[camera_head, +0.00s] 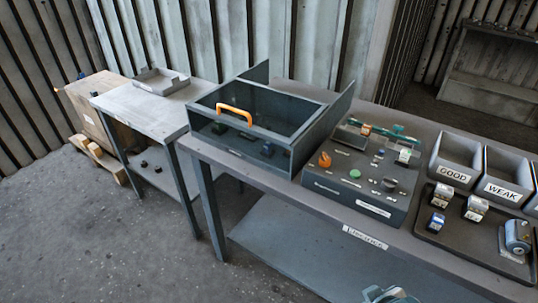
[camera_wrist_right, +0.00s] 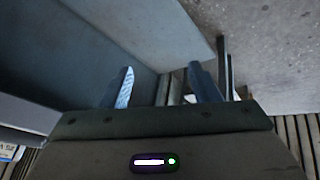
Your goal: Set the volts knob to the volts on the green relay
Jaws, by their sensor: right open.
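A dark sloped control panel (camera_head: 350,196) on the long bench carries an orange knob (camera_head: 325,160), a green round button (camera_head: 355,174) and several small parts. The knob's markings are too small to read. My right gripper (camera_wrist_right: 160,85) is open and empty. A grey-teal piece at the head view's bottom edge looks like my right arm. My left gripper is out of view.
Bins marked GOOD (camera_head: 454,175) and WEAK (camera_head: 502,189) stand right of the panel. In front, a dark tray (camera_head: 440,236) holds several relay-like blocks and a grey cylinder (camera_head: 517,236). A smaller table (camera_head: 150,112) stands left. The floor in front is clear.

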